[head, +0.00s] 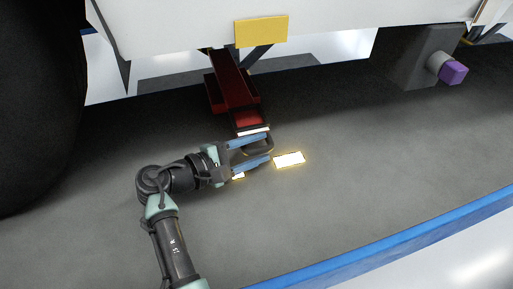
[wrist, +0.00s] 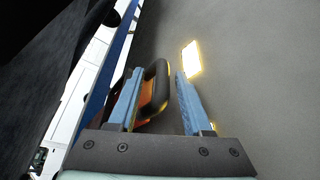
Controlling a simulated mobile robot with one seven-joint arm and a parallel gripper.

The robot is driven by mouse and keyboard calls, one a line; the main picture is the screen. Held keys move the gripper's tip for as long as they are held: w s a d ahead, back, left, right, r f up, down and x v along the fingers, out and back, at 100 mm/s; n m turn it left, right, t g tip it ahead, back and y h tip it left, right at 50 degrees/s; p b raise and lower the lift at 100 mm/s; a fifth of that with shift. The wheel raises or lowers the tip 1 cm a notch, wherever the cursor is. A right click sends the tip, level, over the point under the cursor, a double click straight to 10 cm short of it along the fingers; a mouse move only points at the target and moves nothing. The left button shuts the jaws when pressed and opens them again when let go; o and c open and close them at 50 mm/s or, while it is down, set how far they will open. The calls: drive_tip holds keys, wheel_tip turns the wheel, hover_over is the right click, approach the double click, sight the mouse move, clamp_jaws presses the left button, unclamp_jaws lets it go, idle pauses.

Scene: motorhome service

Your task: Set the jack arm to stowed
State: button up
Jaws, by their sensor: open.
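The red jack arm (head: 235,88) reaches out from under the white motorhome body and slopes down toward the ground. A pale strip crosses its near end, where a dark loop handle (head: 271,143) shows partly behind my gripper. My gripper (head: 269,149) is open, its two blue fingers at this handle. In the wrist view the dark rounded handle (wrist: 164,85), with orange inside it, lies between the fingers of my gripper (wrist: 158,75), nearer the left one. I cannot tell whether a finger touches it.
A glowing white plate (head: 289,159) lies on the grey ground just right of my gripper. A yellow plate (head: 261,31) is on the body above the jack. A large dark tyre (head: 35,105) stands at left. A grey box with a purple cap (head: 453,73) hangs at right. Ground in front is clear.

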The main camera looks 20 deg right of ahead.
drive_tip(key=v, duration=1.3)
